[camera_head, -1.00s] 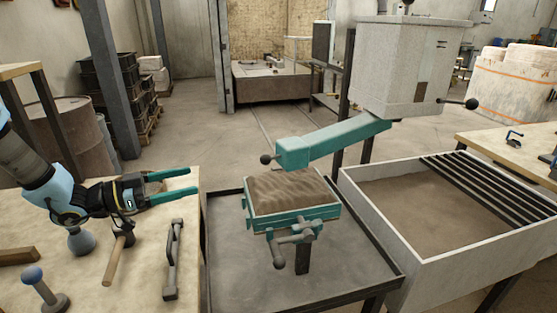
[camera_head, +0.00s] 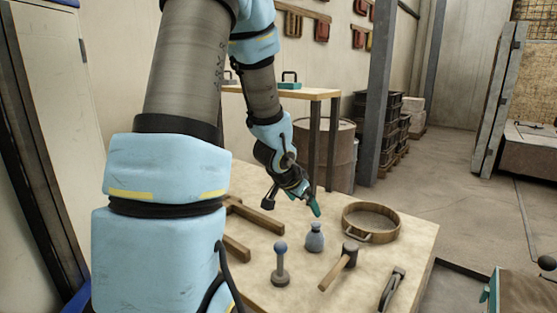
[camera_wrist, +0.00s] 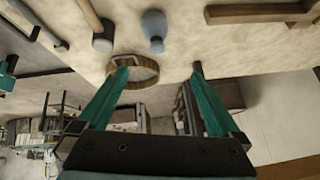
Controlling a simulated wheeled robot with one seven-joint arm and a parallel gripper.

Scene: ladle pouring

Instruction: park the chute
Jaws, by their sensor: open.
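The chute itself is mostly out of view. A dark round knob (camera_head: 547,263) at the right edge of the head view looks like the one on its end. Below it is a corner of the teal sand-filled box (camera_head: 522,295). My gripper (camera_head: 314,206) points down over the back of the workbench, left of the sieve and far from the knob. In the wrist view its two teal fingers (camera_wrist: 158,72) are wide apart with nothing between them. A teal part (camera_wrist: 6,72) at the left edge of that view is too cut off to name.
The workbench (camera_head: 340,215) holds a round sieve (camera_head: 371,236), a blue-grey bag (camera_head: 314,238), a mallet (camera_head: 338,266), a blue-knobbed tool (camera_head: 280,265), a metal-handled tool (camera_head: 391,290) and wooden bars (camera_head: 258,220). A rusty drum (camera_head: 330,155) stands behind.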

